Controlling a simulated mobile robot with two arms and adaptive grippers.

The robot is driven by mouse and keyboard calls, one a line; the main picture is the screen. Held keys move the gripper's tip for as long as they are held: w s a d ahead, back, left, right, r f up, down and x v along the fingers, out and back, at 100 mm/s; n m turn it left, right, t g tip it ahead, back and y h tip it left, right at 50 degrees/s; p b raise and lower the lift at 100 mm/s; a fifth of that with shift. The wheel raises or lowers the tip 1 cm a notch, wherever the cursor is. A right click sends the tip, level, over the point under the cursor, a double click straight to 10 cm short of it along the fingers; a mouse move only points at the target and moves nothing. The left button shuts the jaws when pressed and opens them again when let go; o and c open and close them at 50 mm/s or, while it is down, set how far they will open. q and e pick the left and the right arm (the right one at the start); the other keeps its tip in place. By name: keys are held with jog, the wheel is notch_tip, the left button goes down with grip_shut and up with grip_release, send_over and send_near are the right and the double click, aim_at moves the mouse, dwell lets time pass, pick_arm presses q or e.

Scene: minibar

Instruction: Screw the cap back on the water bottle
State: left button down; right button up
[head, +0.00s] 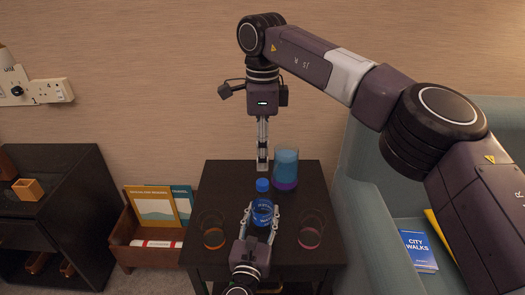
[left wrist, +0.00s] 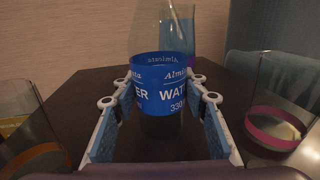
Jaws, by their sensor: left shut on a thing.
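The water bottle (head: 262,216), clear with a blue label, stands upright on the dark table (head: 190,250). My left gripper (head: 260,217) is shut on it at label height; the bottle also shows between the fingers in the left wrist view (left wrist: 160,85). A blue cap (head: 262,185) appears at the top of the bottle in the head view; whether it is seated or loose I cannot tell.
A blue jug with a purple base (head: 285,170) stands close behind, right of the bottle. A glass with an orange band (head: 213,237) is left of it and one with a pink band (head: 309,237) right. A teal armchair (head: 365,215) adjoins the table's right side.

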aim_at(263, 182)
notch_tip(263, 182, down, 8)
jog(key=shift+f, duration=0.1)
dwell(0.4)
grip_shut()
dwell(0.3)
jog(key=m, duration=0.5)
jog(key=shift+m, duration=0.3)
jog(key=shift+o, duration=0.4)
grip_release()
